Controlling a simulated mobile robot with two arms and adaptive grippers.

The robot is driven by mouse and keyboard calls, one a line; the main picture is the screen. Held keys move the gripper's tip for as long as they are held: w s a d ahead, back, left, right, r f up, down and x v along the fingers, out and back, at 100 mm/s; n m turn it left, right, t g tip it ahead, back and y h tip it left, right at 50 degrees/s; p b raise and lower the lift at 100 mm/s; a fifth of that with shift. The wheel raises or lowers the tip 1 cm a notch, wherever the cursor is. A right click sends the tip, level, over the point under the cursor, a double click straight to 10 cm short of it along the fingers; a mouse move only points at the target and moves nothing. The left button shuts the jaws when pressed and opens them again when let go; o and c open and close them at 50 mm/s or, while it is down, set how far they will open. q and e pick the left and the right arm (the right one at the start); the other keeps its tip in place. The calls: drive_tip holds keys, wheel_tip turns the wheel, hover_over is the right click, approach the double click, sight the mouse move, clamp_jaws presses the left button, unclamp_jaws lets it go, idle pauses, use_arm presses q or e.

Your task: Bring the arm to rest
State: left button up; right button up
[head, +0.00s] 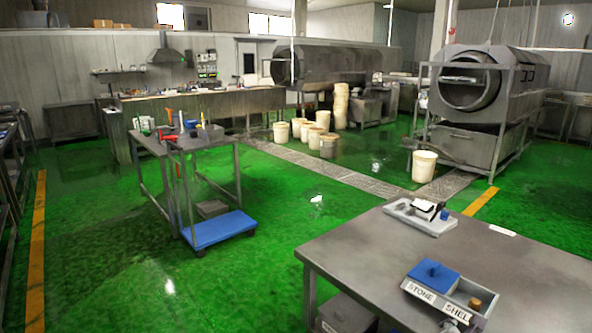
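Neither of my arms nor grippers shows in the head view. The near steel table (375,268) fills the lower right. On it stands a grey two-part box with the labels STONE (420,292) and SHEL (457,313). A blue square piece (434,275) covers the STONE side, and a small brown cork-like piece (475,304) sits in the other side. A pale tray (405,213) with a white and black item (428,209) lies at the table's back edge. A small whitish object at the bottom edge is too unclear to name.
A tool-laden steel table (215,150) stands mid-left, with a blue platform cart (218,229) at its foot. A large rotary drum (470,85) and a white bucket (424,166) stand at the back right. The green floor (270,270) between the tables is mostly clear.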

drive_tip(key=s+a+f+m+g+y, duration=0.2)
drive_tip(key=s+a+f+m+y, duration=0.25)
drive_tip(key=s, duration=0.45)
drive_tip(key=s+a+f+m+g+y, duration=0.1)
drive_tip(key=s+a+f+m, duration=0.3)
drive_tip(key=s+m, duration=0.5)
drive_tip(key=s+a+f+m+g+y, duration=0.25)
drive_tip(key=s+a+m, duration=0.3)
drive_tip(key=s, duration=0.45)
wheel_tip(320, 180, down, 27)
drive_tip(key=s, duration=0.2)
drive_tip(key=s+d+f+n+g, duration=0.1)
drive_tip(key=s+d+f+g, duration=0.1)
drive_tip(key=s+f, duration=1.4)
drive_tip(key=shift+d+f, duration=0.15)
drive_tip(key=shift+d, duration=0.35)
